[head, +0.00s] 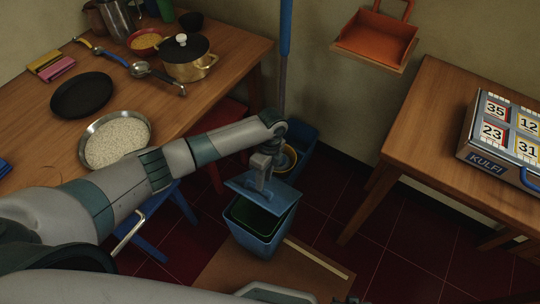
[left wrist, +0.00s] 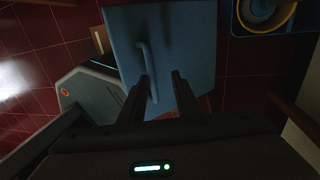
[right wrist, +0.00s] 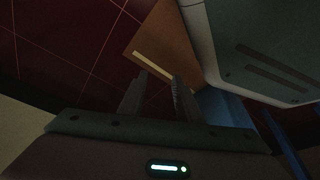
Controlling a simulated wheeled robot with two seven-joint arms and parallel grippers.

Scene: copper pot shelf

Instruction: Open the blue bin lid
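The blue bin (head: 262,248) stands on the floor below the table. Its blue lid (head: 283,196) is raised and tilted, and the dark inside shows below its front edge. My left gripper (head: 262,178) is over the lid. In the left wrist view the lid (left wrist: 190,45) has a bar handle (left wrist: 143,58), whose lower end lies between the parted fingers of my left gripper (left wrist: 162,76). The handle looks closer to the left finger; firm contact cannot be told. My right gripper (right wrist: 160,75) is open and empty in the right wrist view.
A second blue container (head: 303,140) with a yellow-rimmed round item (head: 288,158) stands behind the bin. A wooden table (head: 215,95) with pots and plates is at left. Another table (head: 410,125) with a KULFI box (head: 490,160) is at right. A brown board (head: 225,275) lies near the bin.

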